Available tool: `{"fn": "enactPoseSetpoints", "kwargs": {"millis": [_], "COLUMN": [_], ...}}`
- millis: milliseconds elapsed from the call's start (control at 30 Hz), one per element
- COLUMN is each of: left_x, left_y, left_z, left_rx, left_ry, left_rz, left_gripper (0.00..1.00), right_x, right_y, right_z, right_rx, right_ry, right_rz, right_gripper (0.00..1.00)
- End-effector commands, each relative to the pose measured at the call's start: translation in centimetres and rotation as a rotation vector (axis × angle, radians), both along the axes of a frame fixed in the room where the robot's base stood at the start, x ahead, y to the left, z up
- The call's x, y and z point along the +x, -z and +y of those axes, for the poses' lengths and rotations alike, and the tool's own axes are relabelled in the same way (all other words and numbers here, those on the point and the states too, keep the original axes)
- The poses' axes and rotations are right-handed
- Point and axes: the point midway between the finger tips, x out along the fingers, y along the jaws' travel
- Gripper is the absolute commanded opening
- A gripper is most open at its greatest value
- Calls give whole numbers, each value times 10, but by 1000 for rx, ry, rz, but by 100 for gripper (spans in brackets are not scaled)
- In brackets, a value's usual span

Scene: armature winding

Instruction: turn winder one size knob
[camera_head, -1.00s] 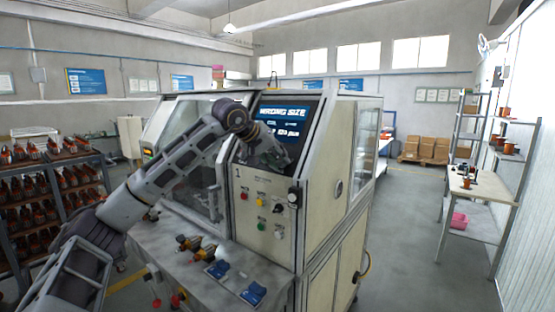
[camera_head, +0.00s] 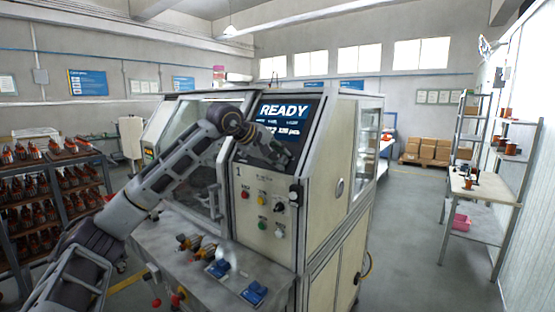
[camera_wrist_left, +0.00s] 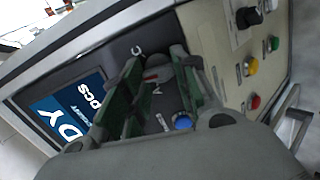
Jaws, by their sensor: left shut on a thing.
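Winder one (camera_head: 330,190) is the pale cabinet marked "1", with a sloped dark panel. Its screen (camera_head: 283,112) reads "READY"; the wrist view shows part of the screen (camera_wrist_left: 70,115) sideways. My left gripper (camera_head: 284,158) is at the panel just below the screen. In the left wrist view its green-padded fingers (camera_wrist_left: 160,78) are shut around the size knob (camera_wrist_left: 157,75), mostly hidden between them. Letters are printed on the panel around it, and a blue button (camera_wrist_left: 182,121) sits close beside the fingers. My right gripper is not in view.
Below the panel are a black knob (camera_head: 280,208) and red, yellow and green buttons. The winder's front shelf (camera_head: 215,285) carries orange-tipped parts and blue blocks (camera_head: 254,293). A rack of armatures (camera_head: 50,200) stands left. The floor to the right is clear.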

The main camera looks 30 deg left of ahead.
Motion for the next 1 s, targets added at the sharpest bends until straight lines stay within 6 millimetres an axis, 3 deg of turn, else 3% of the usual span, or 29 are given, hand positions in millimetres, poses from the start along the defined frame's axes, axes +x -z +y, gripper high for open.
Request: {"fn": "enactPoseSetpoints", "kwargs": {"millis": [767, 800, 933, 1000], "left_x": [0, 0, 0, 0], "left_y": [1, 1, 1, 1], "left_z": [0, 0, 0, 0], "left_rx": [-97, -97, -97, -97], "left_ry": [-70, -70, -70, -70], "left_rz": [9, 9, 9, 9], "left_gripper": [6, 32, 49, 51], "right_x": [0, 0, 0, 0], "right_y": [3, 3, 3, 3], "right_z": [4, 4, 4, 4], "right_rx": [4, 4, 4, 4], "right_ry": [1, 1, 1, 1], "right_rz": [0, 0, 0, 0], "right_gripper": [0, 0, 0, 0]}}
